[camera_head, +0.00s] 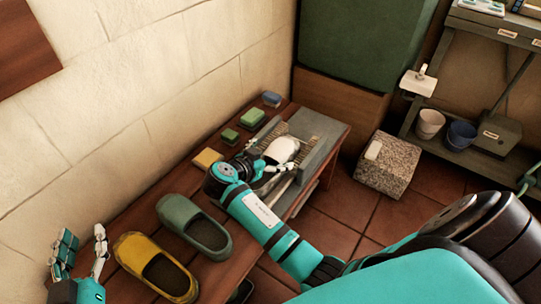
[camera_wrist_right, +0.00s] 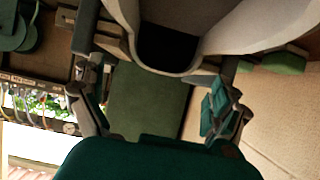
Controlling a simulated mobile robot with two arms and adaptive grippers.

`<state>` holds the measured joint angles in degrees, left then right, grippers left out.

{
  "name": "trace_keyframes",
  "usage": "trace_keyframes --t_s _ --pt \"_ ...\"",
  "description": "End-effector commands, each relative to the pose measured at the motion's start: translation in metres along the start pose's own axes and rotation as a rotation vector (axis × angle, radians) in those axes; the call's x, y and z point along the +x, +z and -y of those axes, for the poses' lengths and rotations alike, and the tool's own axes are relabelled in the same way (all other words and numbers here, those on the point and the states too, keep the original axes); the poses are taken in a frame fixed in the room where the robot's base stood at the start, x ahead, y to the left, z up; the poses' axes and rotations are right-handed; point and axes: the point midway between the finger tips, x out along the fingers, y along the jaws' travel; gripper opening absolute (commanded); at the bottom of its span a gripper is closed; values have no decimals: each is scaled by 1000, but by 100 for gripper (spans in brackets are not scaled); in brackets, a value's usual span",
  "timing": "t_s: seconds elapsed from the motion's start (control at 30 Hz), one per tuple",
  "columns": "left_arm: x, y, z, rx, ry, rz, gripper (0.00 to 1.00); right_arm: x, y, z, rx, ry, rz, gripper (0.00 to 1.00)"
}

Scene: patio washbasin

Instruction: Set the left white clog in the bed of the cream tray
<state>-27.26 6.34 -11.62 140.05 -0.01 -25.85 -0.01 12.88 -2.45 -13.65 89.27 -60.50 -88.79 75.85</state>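A white clog (camera_head: 283,148) is at the far end of the bench, between the bristles of a grey brush block. My right gripper (camera_head: 268,160) has its fingers on both sides of the clog's heel. In the right wrist view, the clog's rim and dark opening (camera_wrist_right: 168,48) sit between the fingertips (camera_wrist_right: 160,60), which appear to touch its sides. Whether the clog rests on the block cannot be told. My left gripper (camera_head: 82,254) is open and empty at the lower left. I cannot make out a cream tray; my right arm hides part of the bench.
The brush block (camera_head: 322,150) stands at the bench's far end. A green clog (camera_head: 194,226) and a yellow clog (camera_head: 155,268) lie nearer. A yellow sponge (camera_head: 207,158) and green blocks (camera_head: 252,118) line the wall side. A speckled stone block (camera_head: 390,165) stands on the floor.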

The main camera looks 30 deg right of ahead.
Motion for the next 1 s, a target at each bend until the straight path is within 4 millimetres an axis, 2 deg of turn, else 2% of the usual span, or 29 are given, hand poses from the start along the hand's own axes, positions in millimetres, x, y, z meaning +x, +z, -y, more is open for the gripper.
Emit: trace_keyframes --t_s 0.03,0.27,0.47,0.73,0.9,1.0 --pt "0 4 0 0 0 0 40 7 23 -6 -24 11 22 100" --pt "1 5 1 1 -1 2 40 5 20 -6 -22 10 23 100" --pt "0 4 1 1 -1 1 40 -10 -7 -5 -12 7 17 100" --pt "0 2 0 1 -1 1 40 -39 -65 -4 7 -3 1 100" --pt "0 1 0 1 -1 1 40 -49 -86 -4 10 -5 -5 100" --pt "0 1 0 0 -1 1 40 -52 -92 -4 11 -5 -7 100"
